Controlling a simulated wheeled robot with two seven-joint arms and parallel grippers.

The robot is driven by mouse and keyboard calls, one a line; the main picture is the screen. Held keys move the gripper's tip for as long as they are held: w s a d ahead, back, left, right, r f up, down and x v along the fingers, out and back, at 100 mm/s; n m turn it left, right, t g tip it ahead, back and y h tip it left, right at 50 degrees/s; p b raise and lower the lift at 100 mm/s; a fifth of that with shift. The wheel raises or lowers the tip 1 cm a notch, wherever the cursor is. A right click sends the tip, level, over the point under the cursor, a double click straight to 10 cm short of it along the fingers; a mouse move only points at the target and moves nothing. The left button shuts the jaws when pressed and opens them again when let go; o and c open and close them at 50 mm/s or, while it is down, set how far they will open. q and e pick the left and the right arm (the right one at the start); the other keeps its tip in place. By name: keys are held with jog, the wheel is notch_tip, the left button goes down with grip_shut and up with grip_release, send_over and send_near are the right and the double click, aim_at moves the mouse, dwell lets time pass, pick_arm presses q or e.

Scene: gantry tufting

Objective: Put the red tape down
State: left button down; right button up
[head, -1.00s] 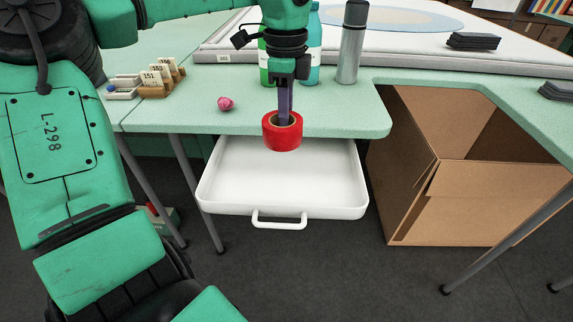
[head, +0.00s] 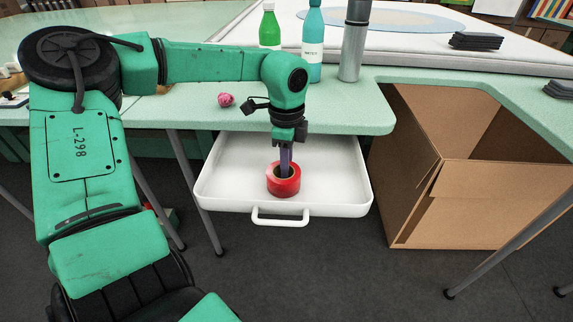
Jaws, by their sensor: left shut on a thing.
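The roll of red tape (head: 284,186) is inside the outline of the open white drawer (head: 235,190), near its middle. My left gripper (head: 285,172) points straight down from above, its fingers reaching into the roll's hole, and it is shut on the tape. The roll lies flat, hole upward. I cannot tell whether its underside touches the drawer floor. My right gripper is not in view.
The drawer hangs under the green table edge (head: 350,118). A pink ball (head: 226,99), a green bottle (head: 269,28), a teal bottle (head: 312,45) and a grey flask (head: 354,42) stand behind. An open cardboard box (head: 470,200) is to the right.

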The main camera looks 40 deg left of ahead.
pick_arm(q)
jog(key=c, duration=0.8)
grip_release()
jog(key=shift+o, duration=0.2)
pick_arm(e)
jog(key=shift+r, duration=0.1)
pick_arm(q)
jog(key=shift+r, duration=0.1)
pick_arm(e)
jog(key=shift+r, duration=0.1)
pick_arm(q)
notch_tip(320, 180, up, 12)
jog(key=p, duration=0.2)
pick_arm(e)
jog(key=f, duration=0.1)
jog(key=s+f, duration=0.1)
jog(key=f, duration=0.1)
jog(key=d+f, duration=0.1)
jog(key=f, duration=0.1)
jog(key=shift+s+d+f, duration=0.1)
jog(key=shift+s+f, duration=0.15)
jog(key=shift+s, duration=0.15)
